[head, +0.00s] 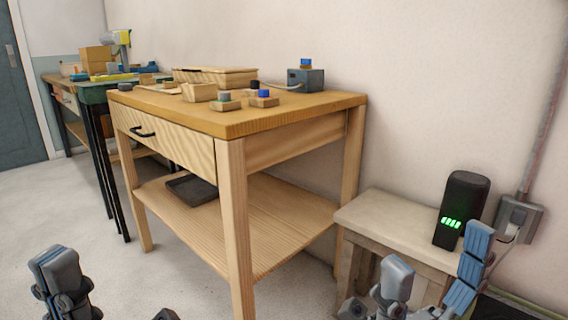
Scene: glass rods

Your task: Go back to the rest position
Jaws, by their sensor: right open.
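My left gripper (62,284) shows only in part at the bottom left of the head view, low in front of the wooden workbench (290,118). Most of it is cut off by the lower edge, so its opening cannot be made out. My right gripper (434,272) is at the bottom right, in front of the low side table (385,217). Its blue-grey fingers stand apart, with nothing seen between them. Both grippers appear clear of the workbench. No glass rod can be made out.
A black device with green lights (463,205) stands on the side table, near a wall socket (517,217). Small wooden blocks and a grey box (306,80) sit on the workbench. A dark tray (192,189) lies on its lower shelf. Floor at left is free.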

